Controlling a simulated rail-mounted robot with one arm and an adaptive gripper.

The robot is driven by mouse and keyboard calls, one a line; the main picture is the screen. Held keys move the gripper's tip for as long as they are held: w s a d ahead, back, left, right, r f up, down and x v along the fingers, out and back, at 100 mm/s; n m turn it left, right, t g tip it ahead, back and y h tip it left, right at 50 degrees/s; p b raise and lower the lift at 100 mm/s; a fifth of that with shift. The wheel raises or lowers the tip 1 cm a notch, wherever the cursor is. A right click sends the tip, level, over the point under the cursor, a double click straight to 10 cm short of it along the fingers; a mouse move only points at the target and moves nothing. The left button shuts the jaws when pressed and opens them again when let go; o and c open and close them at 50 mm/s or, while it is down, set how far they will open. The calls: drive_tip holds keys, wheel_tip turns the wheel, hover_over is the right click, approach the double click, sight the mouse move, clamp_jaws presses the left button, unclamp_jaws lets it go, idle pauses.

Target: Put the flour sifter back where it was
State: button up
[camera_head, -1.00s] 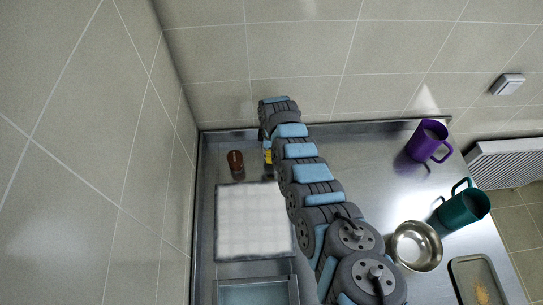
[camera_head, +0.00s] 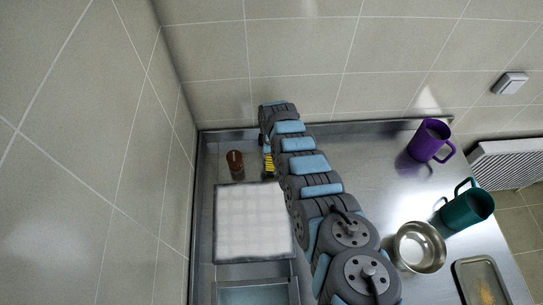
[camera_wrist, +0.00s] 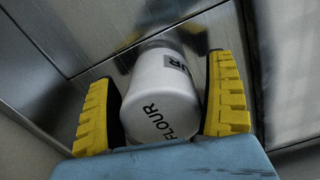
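The flour sifter (camera_wrist: 160,98) is a white cylinder with black FLOUR lettering, seen in the wrist view. It lies between the two yellow-padded fingers of my gripper (camera_wrist: 163,104). The left finger looks very close to its side, and a narrow dark strip lies along the right finger; I cannot tell whether both touch it. In the head view my gripper (camera_head: 268,165) is at the back left of the counter, with yellow finger parts showing beside the arm. The sifter is hidden there behind my arm. Whether it rests on the steel is unclear.
A brown jar (camera_head: 235,165) stands left of my gripper. A white square panel (camera_head: 254,222) lies in front. A purple mug (camera_head: 424,142), green mug (camera_head: 466,210), steel bowl (camera_head: 418,247) and tray (camera_head: 462,272) are at right. Steel between arm and mugs is clear.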

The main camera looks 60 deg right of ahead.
drive_tip(key=shift+r+p, duration=1)
drive_tip(key=shift+r, duration=2.25)
drive_tip(key=shift+s+r, duration=0.1)
drive_tip(key=shift+r, duration=2.8)
